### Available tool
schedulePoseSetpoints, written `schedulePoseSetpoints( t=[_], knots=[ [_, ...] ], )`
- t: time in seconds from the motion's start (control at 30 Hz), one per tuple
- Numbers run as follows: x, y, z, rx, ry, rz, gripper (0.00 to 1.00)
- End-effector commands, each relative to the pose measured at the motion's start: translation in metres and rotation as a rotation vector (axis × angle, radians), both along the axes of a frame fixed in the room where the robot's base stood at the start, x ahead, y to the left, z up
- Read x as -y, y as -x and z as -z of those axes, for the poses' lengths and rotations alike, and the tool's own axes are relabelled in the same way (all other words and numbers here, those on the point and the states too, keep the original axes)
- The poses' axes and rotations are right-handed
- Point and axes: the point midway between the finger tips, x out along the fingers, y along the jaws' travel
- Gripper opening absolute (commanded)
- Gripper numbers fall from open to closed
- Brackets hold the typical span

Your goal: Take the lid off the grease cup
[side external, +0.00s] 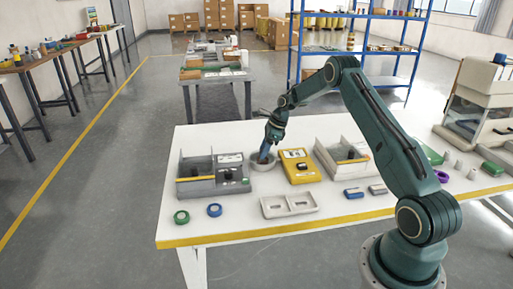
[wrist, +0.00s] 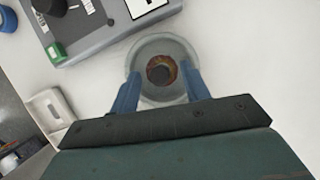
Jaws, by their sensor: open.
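The grease cup (side external: 263,162) is a round grey cup standing on the white table between a grey tray unit and a yellow device. In the wrist view the cup (wrist: 137,60) shows from above as a pale grey ring. At its middle is a reddish-brown disc (wrist: 153,66) with a dark round knob (wrist: 164,75); I cannot tell where lid and cup meet. My gripper (wrist: 162,77) is open, its blue fingers on either side of the brown disc, over the cup. In the side view my gripper (side external: 265,153) points down at the cup and hides part of it.
The grey tray unit (side external: 200,189) stands close on the left and the yellow device (side external: 299,167) close on the right. A pale two-pocket tray (side external: 289,205) lies in front.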

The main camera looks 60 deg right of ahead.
Motion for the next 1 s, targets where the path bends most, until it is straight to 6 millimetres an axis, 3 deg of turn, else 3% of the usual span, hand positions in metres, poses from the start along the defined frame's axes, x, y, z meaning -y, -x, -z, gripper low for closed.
schedulePoseSetpoints(
  t=[0.27,0.53,1.0],
  knots=[
    [0.0,0.0,-0.001,0.0,0.0,0.0,0.47],
    [0.0,0.0,0.0,0.0,0.0,0.0,0.0],
    [0.0,0.0,-0.01,0.002,0.001,-0.001,0.0]
  ],
)
